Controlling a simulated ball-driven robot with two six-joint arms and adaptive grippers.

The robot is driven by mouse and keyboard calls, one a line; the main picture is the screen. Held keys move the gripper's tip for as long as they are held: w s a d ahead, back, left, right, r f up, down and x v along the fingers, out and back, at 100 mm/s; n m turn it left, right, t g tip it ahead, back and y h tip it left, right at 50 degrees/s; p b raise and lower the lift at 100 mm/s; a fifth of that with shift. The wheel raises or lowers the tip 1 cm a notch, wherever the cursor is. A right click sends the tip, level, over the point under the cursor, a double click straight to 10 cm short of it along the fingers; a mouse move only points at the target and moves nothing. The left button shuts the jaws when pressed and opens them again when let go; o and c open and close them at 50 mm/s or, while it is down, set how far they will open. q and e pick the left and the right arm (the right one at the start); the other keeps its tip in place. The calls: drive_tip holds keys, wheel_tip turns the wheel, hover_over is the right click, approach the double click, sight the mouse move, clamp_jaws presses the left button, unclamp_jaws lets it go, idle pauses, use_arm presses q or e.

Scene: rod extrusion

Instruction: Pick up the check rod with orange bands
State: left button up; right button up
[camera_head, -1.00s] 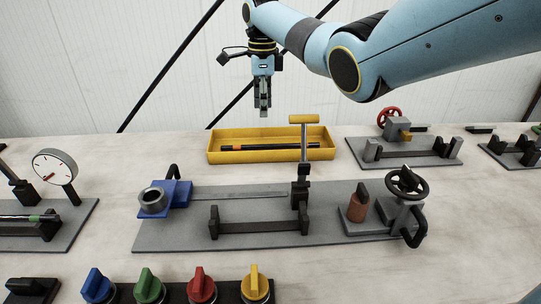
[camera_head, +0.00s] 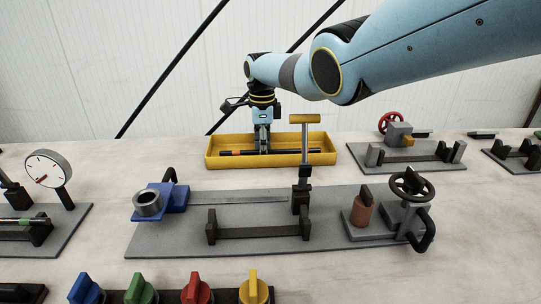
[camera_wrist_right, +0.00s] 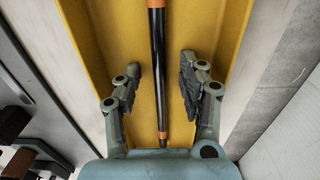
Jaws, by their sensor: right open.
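The check rod (camera_head: 285,151) is black with orange bands and lies lengthwise in the yellow tray (camera_head: 270,162). In the right wrist view my right gripper (camera_wrist_right: 160,85) has a finger on each side of the rod, with gaps on both sides. My left gripper is out of view.
A grey fixture plate (camera_head: 260,245) with a blue clamp (camera_head: 176,196), a yellow-topped T-handle (camera_head: 304,119) and a handwheel (camera_head: 412,184) stands in front of the tray. A dial gauge (camera_head: 49,168) is at left; coloured knobs (camera_head: 197,289) line the front.

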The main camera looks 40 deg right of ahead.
drive_tip(key=shift+r, duration=0.1)
drive_tip(key=shift+c, duration=0.5)
clamp_jaws()
drive_tip(key=shift+r, duration=0.1)
